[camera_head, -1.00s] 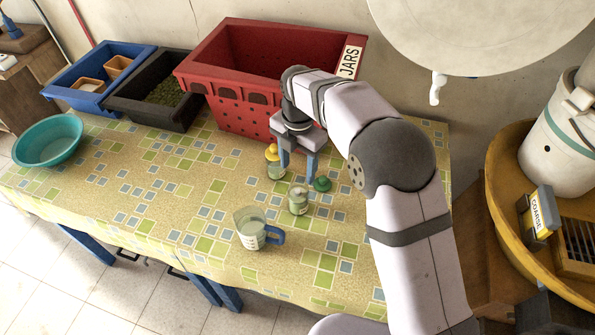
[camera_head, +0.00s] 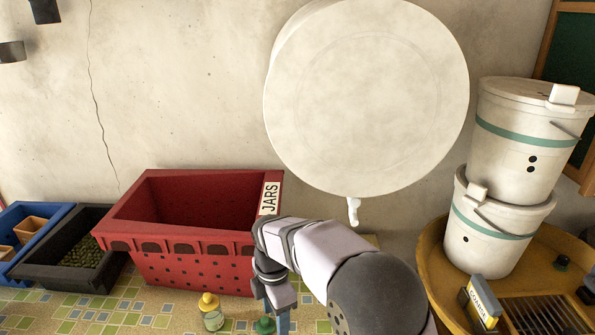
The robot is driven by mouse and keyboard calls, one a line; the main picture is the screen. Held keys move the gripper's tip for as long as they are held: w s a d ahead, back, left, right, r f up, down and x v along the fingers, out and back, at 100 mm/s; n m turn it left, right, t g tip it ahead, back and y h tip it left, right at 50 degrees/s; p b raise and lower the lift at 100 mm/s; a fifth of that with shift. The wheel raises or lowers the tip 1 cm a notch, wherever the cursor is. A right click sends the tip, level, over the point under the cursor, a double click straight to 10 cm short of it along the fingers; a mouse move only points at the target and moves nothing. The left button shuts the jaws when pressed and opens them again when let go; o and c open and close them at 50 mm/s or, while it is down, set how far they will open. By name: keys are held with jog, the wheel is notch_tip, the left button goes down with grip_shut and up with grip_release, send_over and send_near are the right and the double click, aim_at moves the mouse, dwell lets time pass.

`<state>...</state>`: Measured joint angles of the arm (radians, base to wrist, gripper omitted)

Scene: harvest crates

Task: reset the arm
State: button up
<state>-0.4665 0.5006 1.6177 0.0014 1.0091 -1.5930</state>
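My gripper (camera_head: 279,314) hangs fingers-down in front of the red crate, low in the picture. The bottom edge of the frame cuts off its fingertips, so I cannot see whether the fingers are apart or what is between them. My arm reaches in from the lower right. A jar with a yellow lid (camera_head: 211,313) stands on the table left of my gripper. A green lid (camera_head: 264,326) shows right beside the gripper, partly cut off.
The red crate (camera_head: 190,247) labelled JARS stands behind my gripper. A black crate (camera_head: 75,281) with green contents and a blue crate (camera_head: 15,220) stand further left. Stacked white buckets (camera_head: 490,225) stand on a yellow round surface (camera_head: 432,262) at right. A large white drum (camera_head: 365,95) hangs above.

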jog(key=s+d+f+m, duration=0.2)
jog(key=s+d+m, duration=1.6)
jog(key=m, duration=0.5)
jog(key=shift+s+d+m, duration=0.3)
jog(key=shift+d, duration=0.95)
